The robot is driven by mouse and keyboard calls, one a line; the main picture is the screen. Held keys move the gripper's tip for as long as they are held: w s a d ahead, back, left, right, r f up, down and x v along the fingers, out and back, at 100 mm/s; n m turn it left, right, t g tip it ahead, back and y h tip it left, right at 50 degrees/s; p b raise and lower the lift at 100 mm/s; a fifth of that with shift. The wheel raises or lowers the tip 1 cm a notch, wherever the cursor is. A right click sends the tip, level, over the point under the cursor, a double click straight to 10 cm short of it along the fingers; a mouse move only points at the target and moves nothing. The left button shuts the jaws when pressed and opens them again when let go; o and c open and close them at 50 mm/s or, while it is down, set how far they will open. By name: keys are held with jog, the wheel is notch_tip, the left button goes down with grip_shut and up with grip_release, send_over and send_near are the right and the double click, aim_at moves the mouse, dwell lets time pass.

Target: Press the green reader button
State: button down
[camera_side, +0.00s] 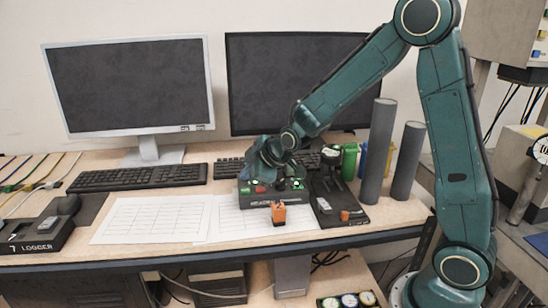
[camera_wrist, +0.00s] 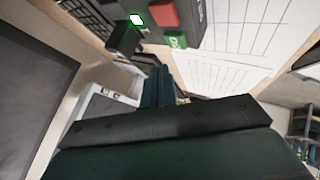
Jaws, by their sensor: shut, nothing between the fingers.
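The reader box (camera_side: 262,200) is a dark unit on the desk in front of the right keyboard. A green button (camera_side: 245,190) sits at its left end beside a red button (camera_side: 260,189). In the wrist view the green button (camera_wrist: 175,41) carries pale lettering and lies beside the red button (camera_wrist: 163,14), with a lit green lamp (camera_wrist: 136,19) nearby. My gripper (camera_side: 250,174) is shut and empty, close above the left part of the box. Its fingers (camera_wrist: 157,85) show below the box in the wrist view. I cannot tell whether they touch anything.
An orange block (camera_side: 278,213) stands before the box. A dark stand (camera_side: 338,200) and two grey cylinders (camera_side: 380,150) are to the right. Two monitors (camera_side: 130,85) stand behind. Paper sheets (camera_side: 150,220) lie left, and a logger box (camera_side: 38,235) sits far left.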

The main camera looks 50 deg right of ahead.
aim_at(250, 192)
jog(key=shift+r, duration=1.65)
jog(key=shift+s+r, duration=0.1)
jog(key=shift+s+r, duration=0.2)
jog(key=s+a+r+m+g, duration=0.1)
jog(key=s+r+m, duration=0.1)
jog(key=s, duration=0.8)
jog(key=s+a+r+m+g, duration=0.1)
jog(key=s+r+m, duration=0.2)
jog(key=s, duration=0.7)
jog(key=s+a+r+m+g, duration=0.1)
jog(key=s+r+m, duration=0.1)
jog(key=s, duration=0.8)
jog(key=shift+s+a+r+m+g, duration=0.3)
jog(key=shift+s+a+r+m, duration=0.1)
jog(key=shift+m, duration=0.3)
